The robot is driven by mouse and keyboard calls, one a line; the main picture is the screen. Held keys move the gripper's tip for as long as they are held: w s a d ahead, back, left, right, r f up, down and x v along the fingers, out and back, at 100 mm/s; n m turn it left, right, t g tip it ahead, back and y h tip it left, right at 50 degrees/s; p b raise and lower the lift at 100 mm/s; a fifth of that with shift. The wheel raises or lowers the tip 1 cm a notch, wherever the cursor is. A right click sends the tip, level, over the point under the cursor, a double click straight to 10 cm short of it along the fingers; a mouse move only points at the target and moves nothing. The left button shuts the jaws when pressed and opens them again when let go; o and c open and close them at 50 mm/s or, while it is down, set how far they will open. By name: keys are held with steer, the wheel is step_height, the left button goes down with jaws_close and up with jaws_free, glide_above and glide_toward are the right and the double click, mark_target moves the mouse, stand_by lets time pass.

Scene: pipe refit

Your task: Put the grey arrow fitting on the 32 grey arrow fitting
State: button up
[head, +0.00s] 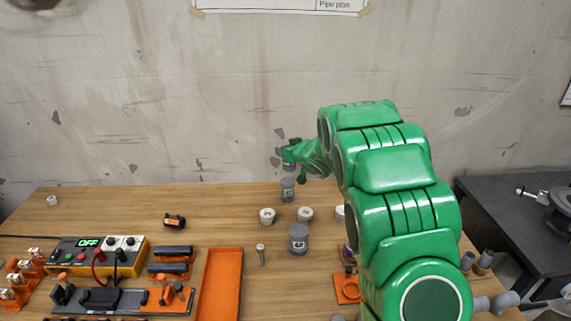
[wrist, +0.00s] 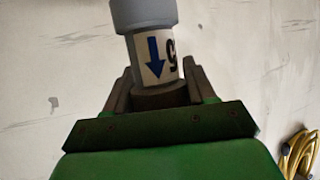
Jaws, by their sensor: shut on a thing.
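My gripper (head: 287,155) is raised above the far part of the bench, small and partly hidden by its own arm in the head view. In the wrist view its two fingers (wrist: 160,88) are shut on a grey arrow fitting (wrist: 150,55). The held fitting has a white label with a blue arrow and part of a dark digit, and a wider grey collar at the picture's top edge. A grey fitting with a pale label (head: 288,190) stands upright on the bench just below my gripper. A wider grey fitting (head: 299,240) stands nearer. I cannot read their numbers.
White fittings (head: 267,216) and (head: 305,214) stand close by. A small grey upright piece (head: 261,254) and an orange tray (head: 220,285) are nearer. A yellow control box (head: 98,256) is at left. The bench's back left is mostly clear. My arm hides the right side.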

mark_target(295, 166)
steer(key=shift+w+a+f, duration=0.1)
steer(key=shift+w+f, duration=0.6)
steer(key=shift+f, duration=0.7)
steer(key=shift+w+a+f, duration=0.1)
steer(key=shift+w+f, duration=0.65)
steer(key=shift+f, duration=0.6)
steer(key=shift+w+f, duration=0.7)
steer(key=shift+f, duration=0.7)
steer(key=o, duration=1.1)
steer(key=shift+f, duration=0.15)
steer(key=shift+c, duration=0.2)
steer(key=shift+s+r, duration=0.15)
steer(key=shift+r, duration=0.1)
steer(key=shift+v, duration=5.85)
